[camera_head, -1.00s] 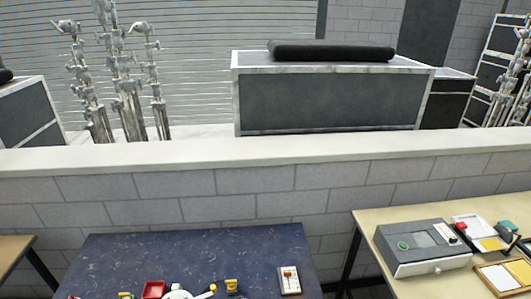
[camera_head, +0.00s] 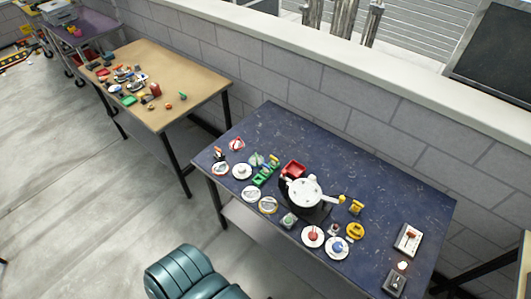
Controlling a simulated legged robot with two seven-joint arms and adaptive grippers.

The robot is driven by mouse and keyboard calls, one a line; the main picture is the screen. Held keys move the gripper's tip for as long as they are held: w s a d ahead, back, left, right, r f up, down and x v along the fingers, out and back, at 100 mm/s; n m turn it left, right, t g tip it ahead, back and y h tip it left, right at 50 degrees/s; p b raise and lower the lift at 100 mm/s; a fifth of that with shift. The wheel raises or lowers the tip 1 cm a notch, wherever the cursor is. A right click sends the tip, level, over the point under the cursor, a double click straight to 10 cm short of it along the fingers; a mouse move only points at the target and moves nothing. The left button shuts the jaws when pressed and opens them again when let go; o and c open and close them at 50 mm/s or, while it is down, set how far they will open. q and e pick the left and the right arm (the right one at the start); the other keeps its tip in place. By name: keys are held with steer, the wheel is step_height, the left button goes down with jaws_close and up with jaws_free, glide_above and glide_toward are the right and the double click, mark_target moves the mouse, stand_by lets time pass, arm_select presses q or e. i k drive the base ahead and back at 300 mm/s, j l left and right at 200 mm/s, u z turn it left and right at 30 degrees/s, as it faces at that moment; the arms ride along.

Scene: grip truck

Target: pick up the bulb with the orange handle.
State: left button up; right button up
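On the dark blue table (camera_head: 385,185), a small bright white bulb shape (camera_head: 402,265) sits on or beside a dark square base (camera_head: 395,284) near the right front corner. I cannot make out an orange handle on it. Just behind it is a white board (camera_head: 408,240) with a small orange-red part on top. The items are too small to tell which one is the bulb with the orange handle. Neither of my grippers is in view.
A white round pot-like thing (camera_head: 305,192) stands mid-table, with a red tray (camera_head: 293,169) and several small plates around it. A tan table (camera_head: 190,82) with small items stands to the left. A block wall (camera_head: 345,120) runs behind. The grey floor (camera_head: 70,190) at left is open.

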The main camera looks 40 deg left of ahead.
mark_target(218, 152)
steer(key=u, duration=1.9)
